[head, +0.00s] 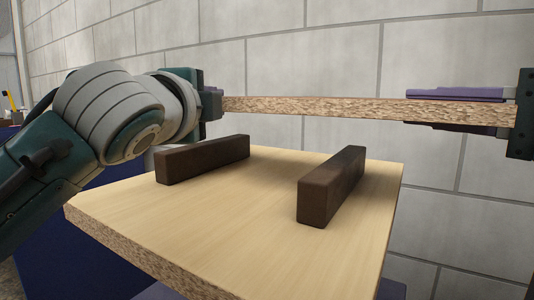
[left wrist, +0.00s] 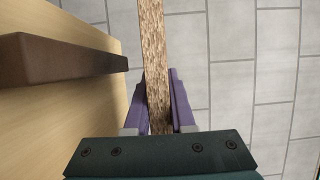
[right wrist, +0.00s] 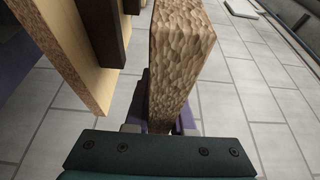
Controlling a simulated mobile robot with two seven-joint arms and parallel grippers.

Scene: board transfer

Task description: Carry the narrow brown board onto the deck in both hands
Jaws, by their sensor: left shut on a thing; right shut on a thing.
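The narrow brown board (head: 330,108), speckled and grainy, is held roughly level across the head view, raised clear of the deck's (head: 215,235) far edge. The deck is a pale wooden top. My left gripper (head: 214,104) is shut on the board's left end; its purple fingers flank the board (left wrist: 153,50) in the left wrist view. My right gripper (head: 410,109) is shut on the right end, a finger above and another below. In the right wrist view the board (right wrist: 178,70) hides much of the fingers. Both wrist views show the deck left of the board.
Two dark brown blocks lie on the deck, one at left (head: 203,160) and one at right (head: 330,187), with bare wood between them. A grey block wall (head: 290,60) stands behind the board.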

